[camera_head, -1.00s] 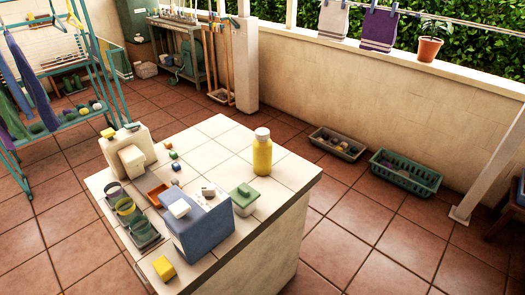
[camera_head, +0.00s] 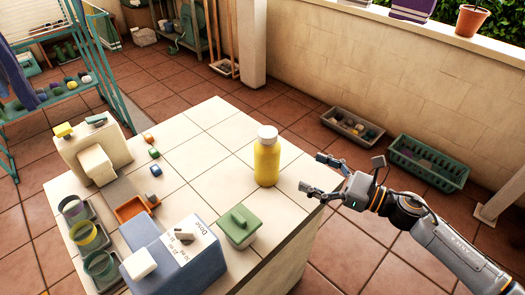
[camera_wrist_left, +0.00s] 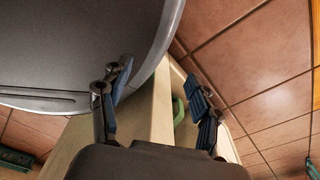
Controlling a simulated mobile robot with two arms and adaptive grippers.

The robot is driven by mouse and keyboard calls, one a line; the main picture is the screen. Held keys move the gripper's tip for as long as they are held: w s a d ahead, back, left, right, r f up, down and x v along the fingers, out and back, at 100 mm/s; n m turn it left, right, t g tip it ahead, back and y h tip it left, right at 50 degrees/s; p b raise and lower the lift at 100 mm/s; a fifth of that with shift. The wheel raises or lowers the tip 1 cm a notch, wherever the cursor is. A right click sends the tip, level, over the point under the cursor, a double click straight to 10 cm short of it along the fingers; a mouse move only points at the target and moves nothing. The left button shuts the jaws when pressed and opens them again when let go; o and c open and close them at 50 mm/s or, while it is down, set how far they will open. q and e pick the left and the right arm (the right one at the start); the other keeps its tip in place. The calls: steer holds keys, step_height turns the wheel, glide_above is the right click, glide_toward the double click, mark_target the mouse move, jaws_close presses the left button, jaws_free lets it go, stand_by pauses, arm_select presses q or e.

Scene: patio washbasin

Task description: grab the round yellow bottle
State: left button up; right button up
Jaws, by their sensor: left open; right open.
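The round yellow bottle (camera_head: 266,160) with a white cap stands upright on the tiled counter (camera_head: 208,130), near its right side, in the head view. My right gripper (camera_head: 312,173) comes in from the right, its two fingers spread and pointing at the bottle. It is open and empty, a short gap to the right of the bottle, by the counter's edge. My left gripper shows only in the left wrist view (camera_wrist_left: 158,100), open with nothing between its fingers. The bottle cannot be made out in that view.
A green-lidded box (camera_head: 238,226) stands in front of the bottle, beside a blue box (camera_head: 178,262). Cups (camera_head: 84,233), an orange tray (camera_head: 136,207) and small blocks lie to the left. The tiles behind the bottle are clear. Crates (camera_head: 428,160) stand on the floor by the wall.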

mark_target(279, 156)
steer(key=x, duration=0.1)
steer(key=p+x, duration=0.1)
steer(key=x, duration=0.2)
steer(key=shift+a+r, duration=0.15)
steer(key=shift+r, duration=0.25)
steer(key=x, duration=0.1)
steer(key=p+x, duration=0.1)
steer(key=x, duration=0.1)
steer(key=shift+w+a+f, duration=0.15)
steer(key=shift+a+f, duration=0.05)
steer(key=shift+w+a+r, duration=0.1)
steer(key=shift+w+a, duration=0.15)
steer(key=shift+a, duration=0.15)
steer(key=p+x, duration=0.1)
steer(key=x, duration=0.2)
steer(key=shift+w+a+p, duration=0.2)
steer(key=shift+a+p, duration=0.1)
steer(key=shift+p, duration=0.05)
steer(key=shift+w+a, duration=0.2)
steer(key=shift+a, duration=0.1)
arm_select(q)
steer(key=r, duration=0.4)
steer(key=shift+s+d, duration=0.2)
steer(key=shift+s, duration=0.05)
arm_select(e)
steer(key=shift+c, duration=0.4)
